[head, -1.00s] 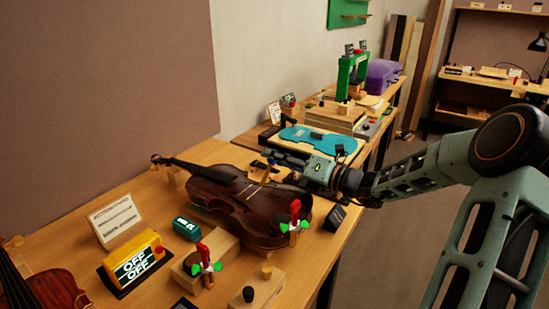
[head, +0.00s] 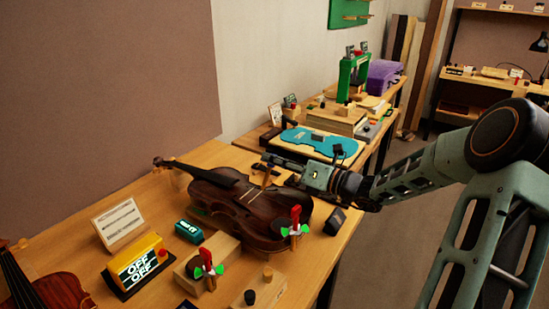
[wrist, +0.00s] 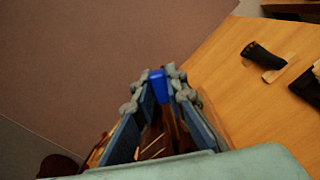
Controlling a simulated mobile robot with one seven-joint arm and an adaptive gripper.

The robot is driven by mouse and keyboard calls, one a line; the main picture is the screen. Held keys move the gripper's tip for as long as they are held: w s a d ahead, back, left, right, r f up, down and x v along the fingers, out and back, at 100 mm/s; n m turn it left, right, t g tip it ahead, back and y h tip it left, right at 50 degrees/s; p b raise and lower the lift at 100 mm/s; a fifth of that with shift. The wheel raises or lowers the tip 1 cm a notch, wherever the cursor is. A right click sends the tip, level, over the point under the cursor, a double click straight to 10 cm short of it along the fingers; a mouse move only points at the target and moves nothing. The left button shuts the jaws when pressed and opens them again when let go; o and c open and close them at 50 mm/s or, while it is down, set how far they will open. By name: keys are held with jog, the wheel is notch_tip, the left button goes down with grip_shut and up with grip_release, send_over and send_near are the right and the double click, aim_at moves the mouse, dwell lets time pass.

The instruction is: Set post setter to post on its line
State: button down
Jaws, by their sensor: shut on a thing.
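A brown violin (head: 236,208) lies on its back on the bench, its neck toward the upper left. My gripper (head: 270,160) is above the violin's far upper side, reaching in from the right. In the wrist view my gripper (wrist: 158,95) is shut on a deep blue piece (wrist: 158,86), apparently the post setter. Part of the violin shows between and below the fingers. In the head view the fingers mostly hide the held piece. A small tan upright piece shows just under them; I cannot tell whether it touches the violin. The post and its line cannot be made out.
Red clamps with green knobs (head: 295,229) stand by the violin's lower end. A yellow display reading OFF (head: 136,262), a teal box (head: 189,230) and a white card (head: 118,224) are at front left. A turquoise template (head: 312,141) lies behind the gripper.

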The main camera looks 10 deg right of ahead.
jog(key=c, duration=1.9)
grip_release()
jog(key=shift+c, duration=0.2)
jog(key=v, duration=1.2)
